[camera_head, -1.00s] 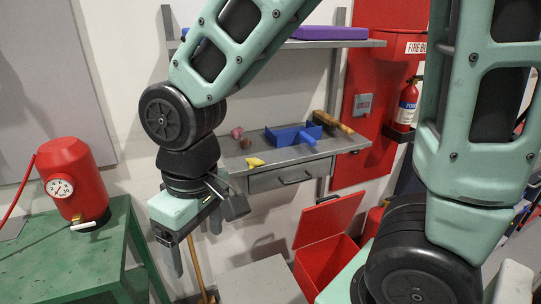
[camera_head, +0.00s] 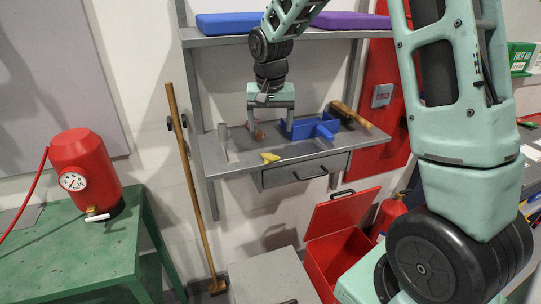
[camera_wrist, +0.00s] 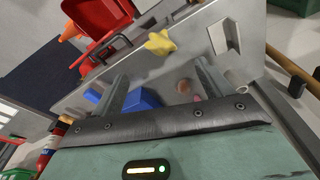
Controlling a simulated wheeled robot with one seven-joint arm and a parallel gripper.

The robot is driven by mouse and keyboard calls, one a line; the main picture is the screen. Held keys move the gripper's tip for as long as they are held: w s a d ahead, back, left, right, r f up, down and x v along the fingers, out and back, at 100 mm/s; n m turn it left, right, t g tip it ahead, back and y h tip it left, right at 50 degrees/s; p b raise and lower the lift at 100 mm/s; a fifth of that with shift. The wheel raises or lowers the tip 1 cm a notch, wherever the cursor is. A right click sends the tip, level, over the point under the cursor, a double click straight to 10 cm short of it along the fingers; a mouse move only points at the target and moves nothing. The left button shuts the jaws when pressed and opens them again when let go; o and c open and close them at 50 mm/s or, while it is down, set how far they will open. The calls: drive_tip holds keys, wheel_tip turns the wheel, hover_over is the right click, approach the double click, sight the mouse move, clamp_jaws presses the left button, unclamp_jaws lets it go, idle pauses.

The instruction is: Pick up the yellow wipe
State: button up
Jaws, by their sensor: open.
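The yellow wipe (camera_head: 270,157) lies crumpled on the grey wall bench (camera_head: 222,168), near its front edge and left of the middle. It also shows in the wrist view (camera_wrist: 160,42), beyond my fingertips. My gripper (camera_head: 270,124) is open and empty, above the back of the bench, pointing down. The wipe is in front of it, apart from both fingers. In the wrist view the two fingers (camera_wrist: 163,74) stand wide apart with nothing held.
A blue open bin (camera_head: 296,130) stands right of my gripper, close to one finger. A small reddish object (camera_head: 258,134) is near the other finger. A wooden-handled tool (camera_head: 352,115) lies at right. A shelf (camera_head: 330,34) hangs above; a drawer (camera_head: 300,171) is below.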

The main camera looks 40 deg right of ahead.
sight(270, 154)
drive_tip(key=shift+w+d+f+p, duration=0.15)
drive_tip(key=shift+f+p, duration=0.5)
drive_tip(key=shift+f, duration=1.05)
drive_tip(key=shift+w+d+f+p, duration=0.15)
drive_tip(key=shift+f+p, duration=0.5)
drive_tip(key=shift+f, duration=1.05)
drive_tip(key=shift+w+d+f+p, duration=0.15)
drive_tip(key=shift+f+p, duration=0.5)
drive_tip(key=shift+f, duration=1.05)
drive_tip(key=c, duration=1)
